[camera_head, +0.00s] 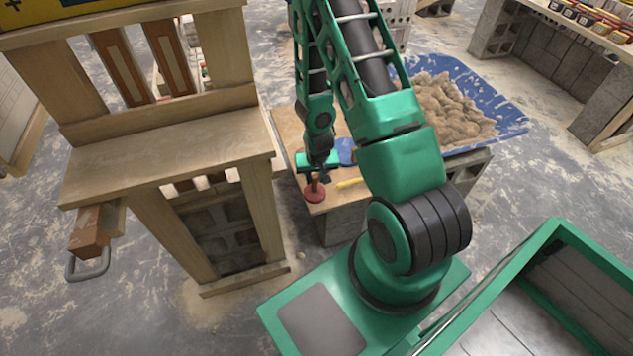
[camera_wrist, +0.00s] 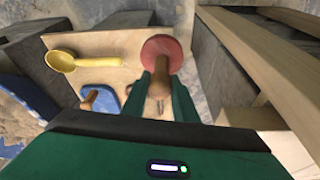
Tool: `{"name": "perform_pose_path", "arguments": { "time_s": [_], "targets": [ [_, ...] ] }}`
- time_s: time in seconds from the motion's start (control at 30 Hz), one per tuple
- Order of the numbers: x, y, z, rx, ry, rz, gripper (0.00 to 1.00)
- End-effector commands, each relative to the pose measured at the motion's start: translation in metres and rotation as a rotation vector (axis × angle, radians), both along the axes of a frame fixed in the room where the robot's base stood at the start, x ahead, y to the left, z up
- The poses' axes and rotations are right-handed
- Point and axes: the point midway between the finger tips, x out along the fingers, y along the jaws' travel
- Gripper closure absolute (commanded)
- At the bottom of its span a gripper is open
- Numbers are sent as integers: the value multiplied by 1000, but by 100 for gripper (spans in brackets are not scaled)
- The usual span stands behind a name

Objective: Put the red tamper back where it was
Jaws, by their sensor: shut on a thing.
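The red tamper has a round red foot and a wooden handle. In the wrist view its red foot (camera_wrist: 161,50) is at the far end of the fingers. In the head view the red tamper (camera_head: 314,190) is at the front left edge of a wooden board. My gripper (camera_head: 318,172) is shut on its handle, which also shows between the fingers in the wrist view (camera_wrist: 160,92). I cannot tell whether the foot touches the board (camera_wrist: 115,42) or hangs just above it.
A yellow scoop (camera_wrist: 62,60) and a blue float with a wooden handle (camera_wrist: 90,97) lie on the board. A wooden bench (camera_head: 170,150) stands close to the left. A blue tub of mortar (camera_head: 505,105) is behind on the right.

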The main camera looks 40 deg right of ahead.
Motion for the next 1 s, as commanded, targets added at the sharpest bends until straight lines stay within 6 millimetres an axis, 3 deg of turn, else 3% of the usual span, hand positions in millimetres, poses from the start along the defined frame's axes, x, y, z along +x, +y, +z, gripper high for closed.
{"name": "perform_pose_path", "arguments": {
  "time_s": [0.3,0.47,0.77,1.0],
  "targets": [
    [28,-30,-25,-1,-2,3,92],
    [29,-31,-30,0,0,4,92],
    [28,-31,-64,0,1,4,92],
    [29,-31,-66,-1,-1,4,92]
  ]
}}
